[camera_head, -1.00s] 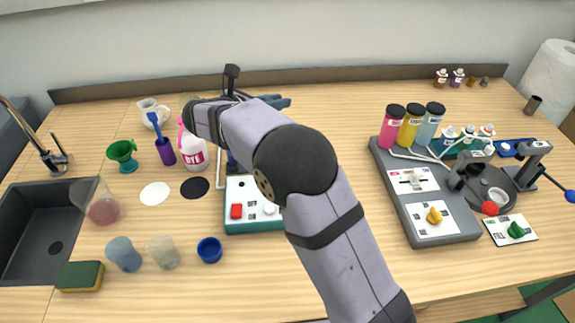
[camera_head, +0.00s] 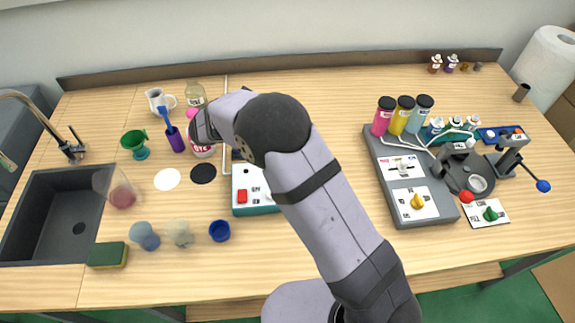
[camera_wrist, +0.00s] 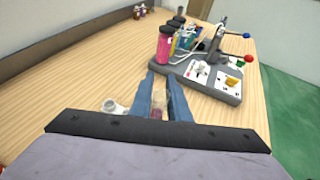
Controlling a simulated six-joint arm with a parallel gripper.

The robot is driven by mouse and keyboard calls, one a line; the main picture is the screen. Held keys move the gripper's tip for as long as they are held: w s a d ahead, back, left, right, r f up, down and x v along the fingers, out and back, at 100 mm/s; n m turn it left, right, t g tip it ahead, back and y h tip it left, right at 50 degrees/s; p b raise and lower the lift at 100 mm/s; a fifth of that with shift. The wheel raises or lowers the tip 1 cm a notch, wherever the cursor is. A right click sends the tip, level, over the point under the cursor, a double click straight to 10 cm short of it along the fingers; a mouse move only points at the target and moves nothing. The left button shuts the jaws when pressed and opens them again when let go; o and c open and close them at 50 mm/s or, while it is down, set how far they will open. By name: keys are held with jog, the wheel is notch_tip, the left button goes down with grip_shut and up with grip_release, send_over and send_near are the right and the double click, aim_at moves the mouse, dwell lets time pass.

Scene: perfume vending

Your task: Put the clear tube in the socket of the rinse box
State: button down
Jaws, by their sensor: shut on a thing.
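The rinse box appears to be the white-topped teal box (camera_head: 240,208), with a red button, in the middle of the table in the head view. My arm covers its right part, and its socket cannot be made out. My gripper (camera_wrist: 164,88) shows as two blue fingers in the wrist view. They are shut on a small see-through, pinkish thing (camera_wrist: 157,112), which appears to be the clear tube; only part of it shows.
A thin pale pipe (camera_head: 226,84) runs behind my wrist. A dye bottle (camera_head: 203,151), a glass bottle (camera_head: 195,95) and a purple holder (camera_head: 175,140) stand left of it. A grey station (camera_head: 388,190) with coloured bottles is right.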

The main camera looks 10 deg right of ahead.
notch_tip(320, 180, down, 10)
jog(key=p, duration=0.3)
dwell(0.7)
jog(key=shift+f, duration=0.1)
jog(key=shift+f, duration=0.15)
jog(key=c, duration=1.7)
grip_release()
